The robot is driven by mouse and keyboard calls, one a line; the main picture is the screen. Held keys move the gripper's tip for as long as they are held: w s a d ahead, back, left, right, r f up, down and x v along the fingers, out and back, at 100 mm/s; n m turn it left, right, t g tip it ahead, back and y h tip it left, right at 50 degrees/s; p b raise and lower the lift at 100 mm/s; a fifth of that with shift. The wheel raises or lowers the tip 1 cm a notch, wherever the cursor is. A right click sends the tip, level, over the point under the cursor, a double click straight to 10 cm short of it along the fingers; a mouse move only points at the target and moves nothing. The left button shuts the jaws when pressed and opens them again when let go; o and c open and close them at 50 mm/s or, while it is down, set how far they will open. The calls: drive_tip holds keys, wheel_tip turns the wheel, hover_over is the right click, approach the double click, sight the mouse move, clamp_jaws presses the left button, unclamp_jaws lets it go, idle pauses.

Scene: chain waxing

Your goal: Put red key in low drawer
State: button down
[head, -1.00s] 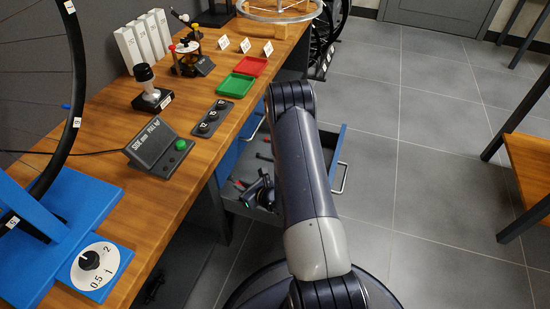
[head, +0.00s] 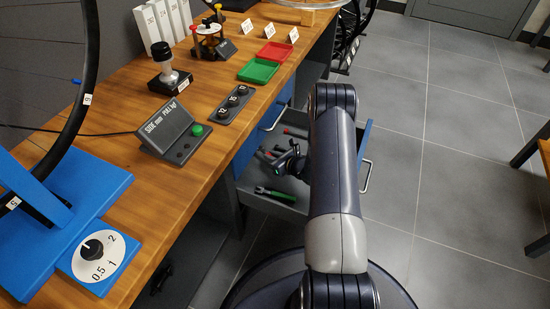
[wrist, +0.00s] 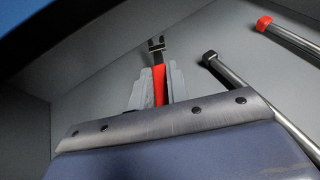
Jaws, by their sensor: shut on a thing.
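A grey drawer (head: 243,198) with a blue front stands pulled out below a closed blue drawer (head: 271,122). My gripper (head: 268,155) is inside the open drawer's outline, partly hidden by my arm. In the wrist view my gripper (wrist: 156,88) is shut on the red key (wrist: 159,78), a red shaft with a dark forked end pointing away from me. The key is over the grey drawer floor; I cannot tell whether it touches it.
A red-tipped metal tool (wrist: 285,35) and a dark-headed metal bar (wrist: 235,88) lie at right in the wrist view. The workbench (head: 215,150) edge runs along the left.

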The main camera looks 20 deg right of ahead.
drive_tip(key=shift+w+d+f+b, duration=0.5)
drive_tip(key=shift+w+d+f, duration=0.3)
drive_tip(key=shift+f, duration=0.15)
drive_tip(key=shift+f, duration=0.2)
drive_tip(key=c, duration=1.4)
unclamp_jaws()
drive_tip(key=shift+o, duration=0.2)
drive_tip(key=shift+r, duration=0.2)
drive_tip(key=p+v, duration=0.3)
drive_tip(key=v, duration=0.4)
drive_tip(key=shift+s+d+r, duration=0.1)
drive_tip(key=shift+s, duration=0.15)
drive_tip(key=shift+r, duration=0.1)
